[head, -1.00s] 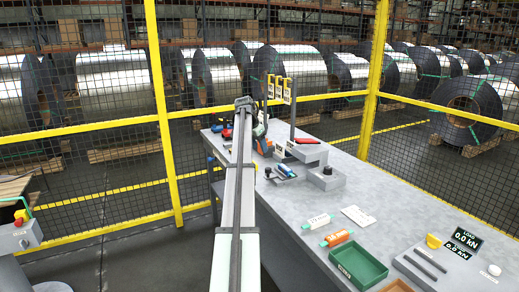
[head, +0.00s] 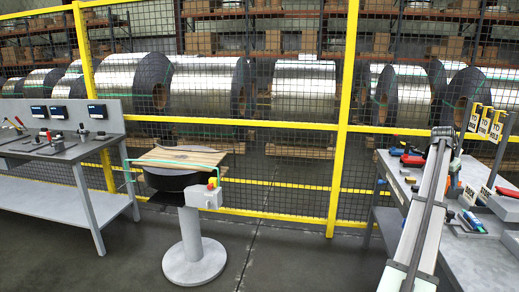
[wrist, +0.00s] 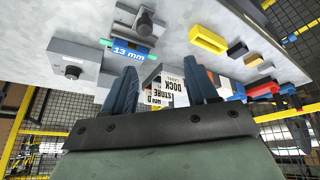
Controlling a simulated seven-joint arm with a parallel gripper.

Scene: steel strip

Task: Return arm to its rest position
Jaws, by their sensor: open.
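My arm (head: 420,210) reaches forward along the right side of the head view, over the near edge of the right bench. My gripper (wrist: 162,66) shows in the wrist view with its two blue fingers spread apart and nothing between them. The wrist picture appears upside down. In the head view the fingers cannot be made out.
The right bench (head: 460,250) holds tools and upright yellow-topped holders (head: 485,120). A grey pedestal with a control box (head: 203,196) stands mid-floor beside a wooden board (head: 180,156). A left bench (head: 50,150) and yellow-framed mesh fence (head: 338,150) bound the floor.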

